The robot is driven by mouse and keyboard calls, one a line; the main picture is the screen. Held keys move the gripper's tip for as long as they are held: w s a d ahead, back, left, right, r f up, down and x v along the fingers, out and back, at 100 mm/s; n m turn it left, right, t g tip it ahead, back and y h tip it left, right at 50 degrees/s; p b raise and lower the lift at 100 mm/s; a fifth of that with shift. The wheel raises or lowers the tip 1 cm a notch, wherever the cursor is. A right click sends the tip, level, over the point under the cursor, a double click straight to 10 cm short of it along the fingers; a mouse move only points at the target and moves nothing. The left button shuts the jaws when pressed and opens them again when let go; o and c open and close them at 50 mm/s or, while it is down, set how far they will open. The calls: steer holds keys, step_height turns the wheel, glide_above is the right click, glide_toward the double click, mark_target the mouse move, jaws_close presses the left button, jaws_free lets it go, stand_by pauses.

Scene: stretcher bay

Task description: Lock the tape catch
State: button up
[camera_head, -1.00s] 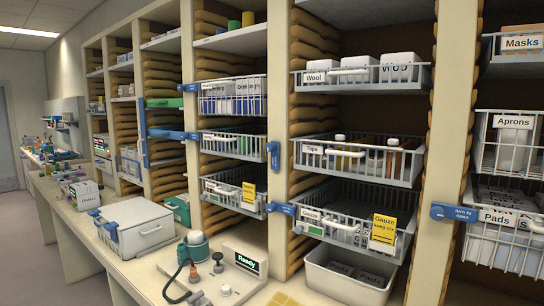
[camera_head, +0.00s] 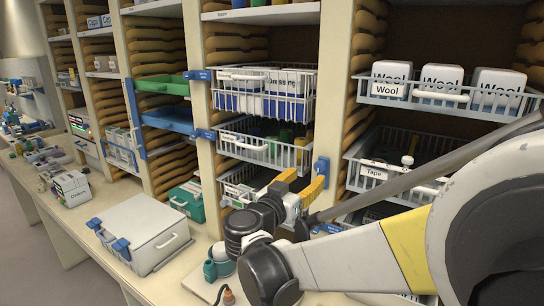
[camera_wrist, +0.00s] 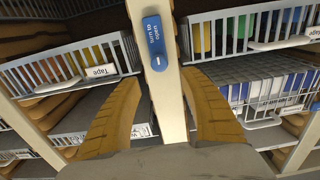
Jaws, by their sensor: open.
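The tape catch (camera_head: 321,172) is a blue tab on the cream post left of the Tape basket (camera_head: 352,182). It stands upright along the post. My gripper (camera_head: 302,183) is open, just left of and in front of the post. In the wrist view my gripper (camera_wrist: 158,68) has one yellow finger each side of the post, with the catch between and beyond them; contact cannot be told. My arm hides much of the Tape basket.
A Wool basket (camera_head: 470,101) is above the Tape basket. Wire baskets (camera_head: 262,92) fill the bay left of the post. A white box (camera_head: 135,232) and a green box (camera_head: 186,200) stand on the counter (camera_head: 72,247).

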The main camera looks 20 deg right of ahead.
mark_target(319, 167)
steer(key=x, duration=0.9)
steer(key=shift+d+f, duration=0.1)
jaws_close()
